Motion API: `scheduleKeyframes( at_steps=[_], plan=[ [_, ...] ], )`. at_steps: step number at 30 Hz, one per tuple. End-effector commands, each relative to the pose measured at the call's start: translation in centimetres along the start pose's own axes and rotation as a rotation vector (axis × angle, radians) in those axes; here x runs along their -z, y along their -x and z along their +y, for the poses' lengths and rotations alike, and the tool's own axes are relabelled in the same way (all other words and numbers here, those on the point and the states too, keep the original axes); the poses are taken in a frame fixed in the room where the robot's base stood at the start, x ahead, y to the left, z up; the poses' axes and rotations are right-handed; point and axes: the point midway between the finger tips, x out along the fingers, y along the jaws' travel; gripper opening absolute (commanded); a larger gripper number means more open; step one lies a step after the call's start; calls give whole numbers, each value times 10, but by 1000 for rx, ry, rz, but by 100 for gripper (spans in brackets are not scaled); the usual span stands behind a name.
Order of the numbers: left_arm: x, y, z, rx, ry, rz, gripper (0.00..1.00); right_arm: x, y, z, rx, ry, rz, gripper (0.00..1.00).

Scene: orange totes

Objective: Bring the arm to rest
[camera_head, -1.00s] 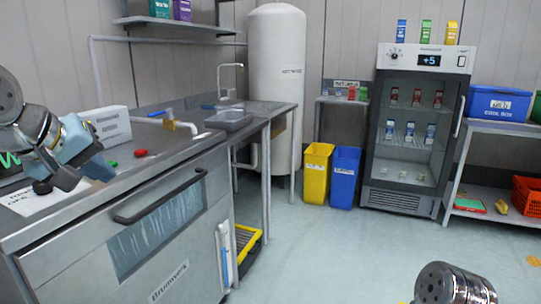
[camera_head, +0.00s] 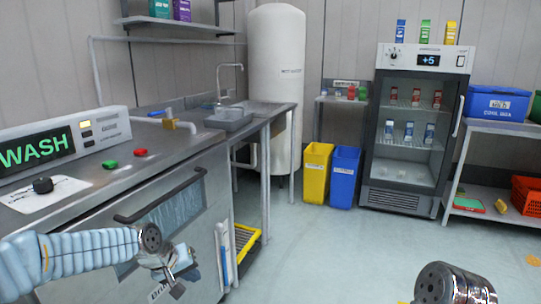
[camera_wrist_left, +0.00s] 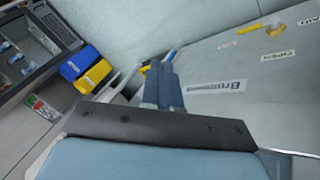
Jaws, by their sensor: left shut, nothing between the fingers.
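My left arm comes in at the lower left of the head view, in front of the washer. My left gripper (camera_head: 181,274) hangs low before the washer's front panel. In the left wrist view its two blue-grey fingers (camera_wrist_left: 162,85) lie together, shut with nothing between them. A rounded metal part of my right arm (camera_head: 452,284) shows at the bottom right of the head view; its gripper is out of the frame.
The washer (camera_head: 185,226) with its dark door handle (camera_head: 160,199) stands close behind my left arm. A yellow bin (camera_head: 316,172) and a blue bin (camera_head: 345,177) stand by the glass-door fridge (camera_head: 411,134). The floor (camera_head: 335,250) in the middle is clear.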

Motion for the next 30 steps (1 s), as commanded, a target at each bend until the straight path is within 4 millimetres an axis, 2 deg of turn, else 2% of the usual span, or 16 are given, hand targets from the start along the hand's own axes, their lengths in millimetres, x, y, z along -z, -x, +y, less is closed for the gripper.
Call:
scheduleKeyframes(
  at_steps=[1,3,5,7,10,12,15,18,21,30],
  plan=[
    [-28,-39,-11,4,-9,-55,0,0,0,0,0,0,0,43],
    [-67,-84,-26,5,-24,-109,0,0,0,0,0,0,0,43],
    [-106,-118,-40,7,-37,-157,0,0,0,0,0,0,0,43],
    [-155,-150,-57,11,-52,-212,0,0,0,0,0,0,0,43],
    [-228,-180,-80,22,-71,-286,0,0,0,0,0,0,0,43],
    [-274,-190,-94,30,-85,-330,0,0,0,0,0,0,0,43],
    [-324,-193,-109,42,-102,-378,0,0,0,0,0,0,0,43],
    [-354,-192,-118,51,-114,-404,0,0,0,0,0,0,0,43],
    [-366,-190,-122,54,-121,-414,0,0,0,0,0,0,0,43],
    [-366,-190,-122,54,-121,-413,0,0,0,0,0,0,0,43]
  ],
)
